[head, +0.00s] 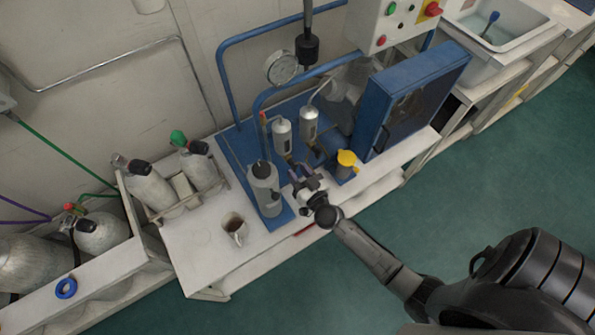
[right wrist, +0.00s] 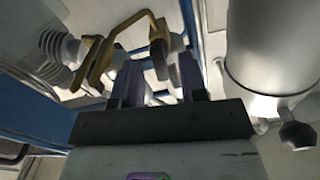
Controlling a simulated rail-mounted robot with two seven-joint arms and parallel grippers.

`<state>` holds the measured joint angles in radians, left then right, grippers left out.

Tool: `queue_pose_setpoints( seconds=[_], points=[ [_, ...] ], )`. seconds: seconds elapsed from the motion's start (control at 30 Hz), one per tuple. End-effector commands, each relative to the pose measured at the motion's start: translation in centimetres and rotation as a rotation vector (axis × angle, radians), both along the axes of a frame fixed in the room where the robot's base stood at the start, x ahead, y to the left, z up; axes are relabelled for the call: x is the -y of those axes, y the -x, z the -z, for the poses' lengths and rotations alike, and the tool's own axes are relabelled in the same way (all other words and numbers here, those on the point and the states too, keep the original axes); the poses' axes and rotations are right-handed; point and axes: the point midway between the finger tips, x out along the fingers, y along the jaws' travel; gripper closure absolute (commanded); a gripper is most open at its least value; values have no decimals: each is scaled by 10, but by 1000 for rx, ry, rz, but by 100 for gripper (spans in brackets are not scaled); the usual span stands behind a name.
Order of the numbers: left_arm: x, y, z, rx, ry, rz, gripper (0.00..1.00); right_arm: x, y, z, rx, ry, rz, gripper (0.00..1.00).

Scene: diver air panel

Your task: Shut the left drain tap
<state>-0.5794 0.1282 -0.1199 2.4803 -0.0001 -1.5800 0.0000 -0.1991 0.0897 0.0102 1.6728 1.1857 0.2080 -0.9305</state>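My right gripper (head: 300,177) is at the front of the blue panel, below two silver filter housings, the left one (head: 282,136) and the right one (head: 308,124). In the right wrist view its two dark fingers (right wrist: 160,82) stand apart with a gap between them. Two brass-coloured tap levers show past the fingers, a bent one (right wrist: 104,58) at the left and another (right wrist: 158,36) in line with the gap. I cannot tell for sure which is the left drain tap, or whether a finger touches it. My left gripper is not in view.
A grey cylinder (head: 264,188) stands close left of the gripper. A yellow-topped container (head: 346,160) is close right, before an open blue door (head: 420,90). A mug (head: 234,228) stands on the white bench (head: 195,262). Gas cylinders (head: 150,188) are at left.

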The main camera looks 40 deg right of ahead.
Motion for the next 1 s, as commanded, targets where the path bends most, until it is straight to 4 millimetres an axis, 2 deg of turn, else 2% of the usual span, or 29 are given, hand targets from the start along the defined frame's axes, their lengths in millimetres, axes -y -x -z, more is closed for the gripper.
queue_pose_setpoints(
  seconds=[0.13,0.47,0.83,1.0],
  points=[
    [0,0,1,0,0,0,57,1,-6,0,1,0,1,61],
    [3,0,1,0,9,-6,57,2,-7,0,0,0,0,62],
    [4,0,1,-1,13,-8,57,1,-7,0,0,0,0,98],
    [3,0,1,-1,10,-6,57,1,-7,0,0,0,0,100]
  ],
)
